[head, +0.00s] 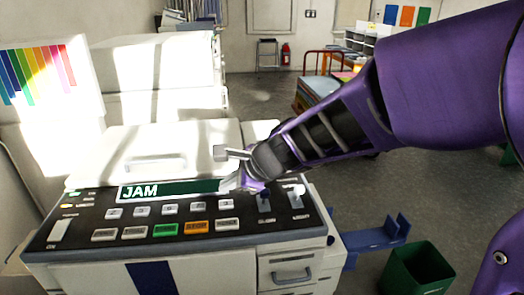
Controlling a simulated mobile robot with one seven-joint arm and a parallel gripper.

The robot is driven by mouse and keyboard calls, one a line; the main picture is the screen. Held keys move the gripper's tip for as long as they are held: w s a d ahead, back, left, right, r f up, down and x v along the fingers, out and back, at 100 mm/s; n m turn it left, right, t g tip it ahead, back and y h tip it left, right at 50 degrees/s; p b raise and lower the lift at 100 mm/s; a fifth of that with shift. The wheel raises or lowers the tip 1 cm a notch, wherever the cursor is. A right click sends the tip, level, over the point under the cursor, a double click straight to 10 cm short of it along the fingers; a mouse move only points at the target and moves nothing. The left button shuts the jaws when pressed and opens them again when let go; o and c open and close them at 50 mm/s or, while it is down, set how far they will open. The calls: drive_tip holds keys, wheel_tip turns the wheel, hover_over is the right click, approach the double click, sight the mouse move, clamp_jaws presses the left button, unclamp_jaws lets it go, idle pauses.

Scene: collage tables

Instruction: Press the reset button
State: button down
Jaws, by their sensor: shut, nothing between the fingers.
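The copier's control panel (85,225) is dark and tilted, with a green display (170,190) reading "JAM". Below the display are rows of small pale buttons, plus a green button (165,230) and an orange button (197,227). The button labels are too small to read, so I cannot tell which one is reset. My gripper (231,183) is shut and empty at the display's right end, above and to the right of the orange button. It hides part of the panel there. I cannot tell whether it touches the panel.
The copier's pale lid (150,150) lies behind the panel. A blue tray (375,238) juts from the copier's right side, near a green bin (418,270) on the floor. A larger white machine (165,75) stands behind. Open floor lies to the right.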

drive_tip(key=b, duration=0.7)
hover_over(231, 224)
wheel_tip(231, 224, down, 8)
drive_tip(key=shift+s+r, duration=0.1)
drive_tip(key=shift+r, duration=0.15)
drive_tip(key=shift+f, duration=0.5)
drive_tip(key=shift+f, duration=0.1)
idle(0.9)
drive_tip(key=shift+f, duration=0.3)
drive_tip(key=shift+f, duration=0.4)
idle(0.6)
drive_tip(key=shift+r, duration=0.15)
drive_tip(key=shift+r+p, duration=0.6)
drive_tip(key=shift+r, duration=0.1)
